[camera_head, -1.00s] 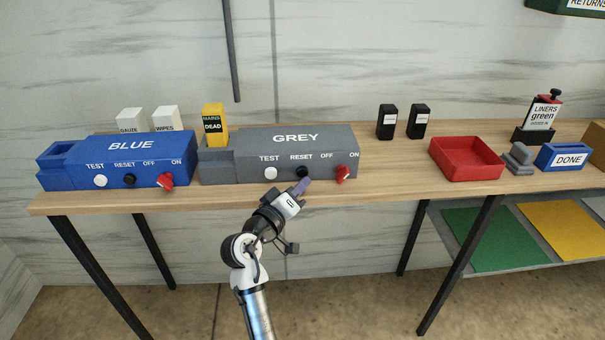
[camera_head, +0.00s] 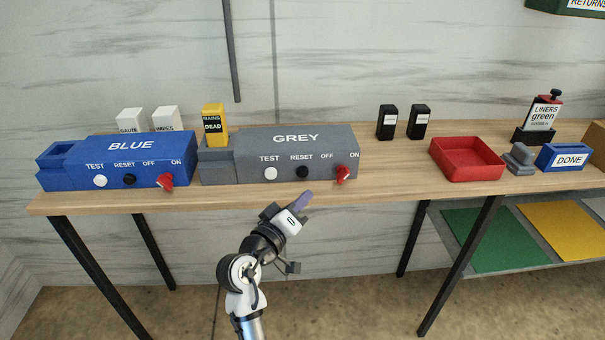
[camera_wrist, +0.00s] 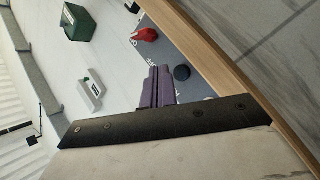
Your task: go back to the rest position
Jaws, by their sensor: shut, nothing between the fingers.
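My gripper (camera_head: 304,199) is shut and empty, just in front of the table's front edge, below the grey unit. Its purple fingers also show closed together in the wrist view (camera_wrist: 158,88). The grey unit (camera_head: 250,160) stands on the table with a white TEST button (camera_head: 271,173), a black RESET button (camera_head: 302,172) and a red knob (camera_head: 344,174) near ON. The gripper is apart from the RESET button. In the wrist view the black button (camera_wrist: 182,73) and red knob (camera_wrist: 146,35) show beyond the fingers.
A blue unit (camera_head: 120,158) with similar controls stands at left. A red tray (camera_head: 466,176), a blue DONE box (camera_head: 562,168) and black boxes (camera_head: 387,122) are to the right. The table front (camera_head: 390,190) between is clear.

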